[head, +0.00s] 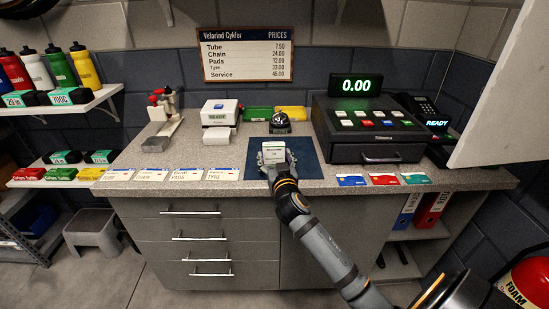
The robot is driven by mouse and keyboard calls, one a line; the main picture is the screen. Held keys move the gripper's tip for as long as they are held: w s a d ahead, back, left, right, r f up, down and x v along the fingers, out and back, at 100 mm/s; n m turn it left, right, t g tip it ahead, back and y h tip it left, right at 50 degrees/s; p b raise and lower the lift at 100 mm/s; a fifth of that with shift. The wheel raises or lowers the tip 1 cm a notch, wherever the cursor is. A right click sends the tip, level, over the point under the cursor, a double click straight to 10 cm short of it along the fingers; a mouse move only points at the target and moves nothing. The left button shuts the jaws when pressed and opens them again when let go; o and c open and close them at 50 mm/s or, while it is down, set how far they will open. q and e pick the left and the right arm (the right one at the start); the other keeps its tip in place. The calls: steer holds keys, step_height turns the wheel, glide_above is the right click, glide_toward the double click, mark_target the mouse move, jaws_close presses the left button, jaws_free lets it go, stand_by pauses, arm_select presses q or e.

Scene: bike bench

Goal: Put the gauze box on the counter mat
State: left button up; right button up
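The gauze box (273,151), a small white box with a green mark, is over the dark blue counter mat (308,168) in the middle of the counter. My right gripper (277,163) reaches in from the lower right, with its fingers at either side of the box, and looks shut on it. Whether the box's underside touches the mat is hidden by the gripper. My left gripper is not in view.
A cash register (367,130) is close on the right. A white card reader or printer (218,113) is at the left. Price cards (186,175) and coloured cards (383,179) line the front edge.

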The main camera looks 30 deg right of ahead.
steer(key=o, duration=0.3)
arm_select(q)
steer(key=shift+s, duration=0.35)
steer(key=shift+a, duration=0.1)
arm_select(e)
steer(key=shift+r, duration=0.1)
steer(key=shift+r+p, duration=0.25)
steer(key=shift+p, duration=0.05)
arm_select(q)
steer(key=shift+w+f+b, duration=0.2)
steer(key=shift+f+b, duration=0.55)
steer(key=shift+b, duration=0.3)
arm_select(e)
steer(key=v, duration=1.2)
steer(key=shift+f, duration=0.15)
